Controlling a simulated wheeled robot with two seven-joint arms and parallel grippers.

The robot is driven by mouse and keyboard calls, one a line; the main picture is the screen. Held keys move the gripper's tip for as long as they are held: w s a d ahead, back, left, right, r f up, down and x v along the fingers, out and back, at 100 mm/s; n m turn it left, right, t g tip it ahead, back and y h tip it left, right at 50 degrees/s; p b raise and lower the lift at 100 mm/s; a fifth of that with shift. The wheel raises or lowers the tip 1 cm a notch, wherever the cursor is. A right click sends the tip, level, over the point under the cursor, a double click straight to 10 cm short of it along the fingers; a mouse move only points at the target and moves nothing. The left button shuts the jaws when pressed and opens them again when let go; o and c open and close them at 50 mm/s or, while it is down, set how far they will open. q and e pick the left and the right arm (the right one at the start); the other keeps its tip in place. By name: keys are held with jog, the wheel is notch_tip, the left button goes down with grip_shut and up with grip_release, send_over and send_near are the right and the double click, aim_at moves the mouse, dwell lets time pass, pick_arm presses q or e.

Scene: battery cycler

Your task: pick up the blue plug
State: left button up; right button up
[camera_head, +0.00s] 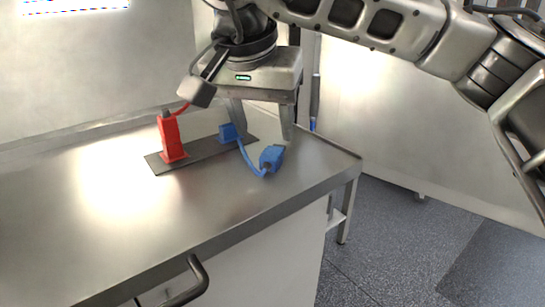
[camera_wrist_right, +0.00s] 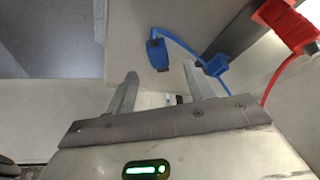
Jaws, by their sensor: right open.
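A blue plug (camera_head: 271,158) lies on the metal worktop near its right front edge, at the end of a blue cable. It also shows in the right wrist view (camera_wrist_right: 157,53), just beyond the gap between the fingertips. The cable leads to a blue block (camera_head: 227,132) on a dark strip; this block shows in the wrist view (camera_wrist_right: 215,65) beside the right-hand finger. My right gripper (camera_head: 264,138) points down above the worktop near the blue plug. Its two fingers (camera_wrist_right: 161,72) are spread and nothing is between them. My left gripper is out of view.
A red connector (camera_head: 171,138) with a red cable stands upright on the dark strip (camera_head: 160,165), left of the blue block; it also shows in the wrist view (camera_wrist_right: 285,25). The front left of the worktop (camera_head: 120,230) is clear. A wall rises behind.

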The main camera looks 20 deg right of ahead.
aim_at(270, 154)
jog(key=shift+w+d+f, duration=0.15)
jog(key=shift+f, duration=0.35)
jog(key=p+x, duration=0.1)
jog(key=x, duration=0.4)
jog(key=shift+d, duration=0.1)
jog(key=c, duration=1.1)
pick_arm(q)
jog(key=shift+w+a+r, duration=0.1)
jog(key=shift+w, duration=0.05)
